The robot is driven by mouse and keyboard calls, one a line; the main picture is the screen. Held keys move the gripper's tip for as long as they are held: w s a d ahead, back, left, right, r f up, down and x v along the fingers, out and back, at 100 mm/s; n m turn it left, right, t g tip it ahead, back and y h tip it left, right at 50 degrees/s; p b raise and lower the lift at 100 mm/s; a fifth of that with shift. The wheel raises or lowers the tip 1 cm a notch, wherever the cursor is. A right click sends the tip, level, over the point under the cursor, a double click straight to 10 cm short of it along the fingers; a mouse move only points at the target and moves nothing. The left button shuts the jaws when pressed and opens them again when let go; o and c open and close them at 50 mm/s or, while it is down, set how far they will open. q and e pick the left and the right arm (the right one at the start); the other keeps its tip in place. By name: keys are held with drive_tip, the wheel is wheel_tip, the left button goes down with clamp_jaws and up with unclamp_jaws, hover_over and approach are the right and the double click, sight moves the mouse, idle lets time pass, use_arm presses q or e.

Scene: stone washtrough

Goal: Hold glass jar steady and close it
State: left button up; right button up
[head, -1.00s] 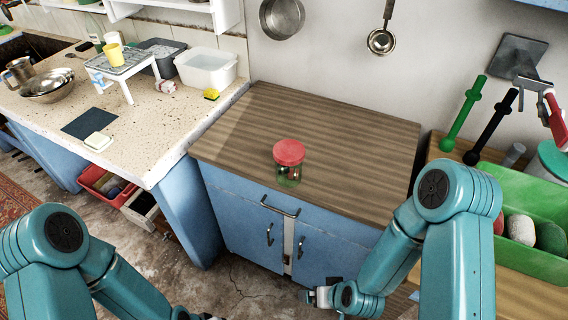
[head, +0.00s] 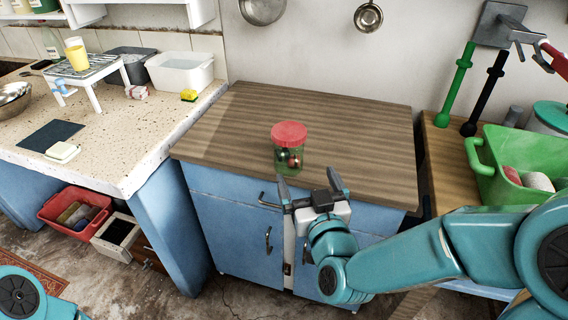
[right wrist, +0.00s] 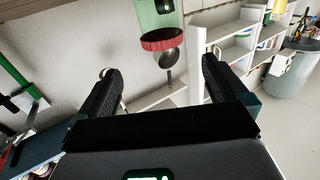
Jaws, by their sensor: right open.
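The glass jar (head: 289,158) is greenish and see-through, with a few small dark and reddish things inside. It stands upright on the brown wooden worktop. A red lid (head: 290,134) sits on its top; I cannot tell whether it is tight. My right gripper (head: 310,184) is open and empty at the worktop's front edge, just in front of the jar and apart from it, fingers pointing towards it. In the right wrist view the jar (right wrist: 155,14) and its red lid (right wrist: 162,40) show upside down beyond the open fingers. My left gripper is out of view.
The wooden worktop (head: 230,120) is clear around the jar. A speckled counter (head: 120,140) to the left carries a white basin (head: 180,72) and a yellow sponge (head: 188,95). A green crate (head: 500,185) stands to the right. Pans hang on the wall behind.

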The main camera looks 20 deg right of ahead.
sight(293, 147)
drive_tip(key=shift+a, duration=0.1)
drive_tip(key=w, duration=0.6)
drive_tip(key=w+p, duration=0.1)
drive_tip(key=w, duration=0.3)
drive_tip(key=shift+d, duration=0.4)
drive_tip(key=shift+w+f, duration=0.1)
drive_tip(key=shift+w, duration=0.4)
drive_tip(key=shift+w+d+f+p, duration=0.1)
drive_tip(key=shift+w+d+p, duration=0.05)
drive_tip(key=shift+w, duration=1.15)
drive_tip(key=shift+w+d+f+p, duration=0.1)
drive_tip(key=shift+w+p, duration=0.05)
drive_tip(key=shift+w, duration=1.1)
